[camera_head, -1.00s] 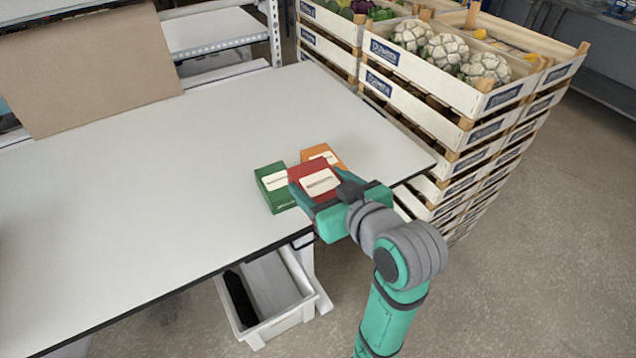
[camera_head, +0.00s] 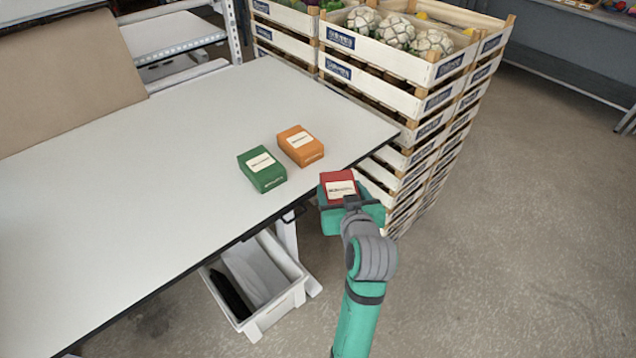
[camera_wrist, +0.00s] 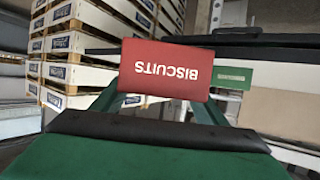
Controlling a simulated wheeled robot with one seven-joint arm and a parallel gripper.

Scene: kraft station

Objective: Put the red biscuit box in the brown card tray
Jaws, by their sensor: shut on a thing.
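The red biscuit box (camera_head: 339,185) is held in my gripper (camera_head: 343,203), off the front edge of the white table at its right end. In the wrist view the red box (camera_wrist: 166,70) sits between the fingers of my gripper (camera_wrist: 163,92), its "BISCUITS" lettering upside down. My gripper is shut on it. I see no brown card tray in these frames; a large brown board-like panel (camera_head: 68,72) stands at the table's back left, and I cannot tell what it is.
A green box (camera_head: 262,170) and an orange box (camera_head: 300,146) lie on the white table (camera_head: 130,215). Stacked wooden crates (camera_head: 400,97) with cauliflowers stand beyond the table's right end. A white bin (camera_head: 262,310) is below. The table's left part is clear.

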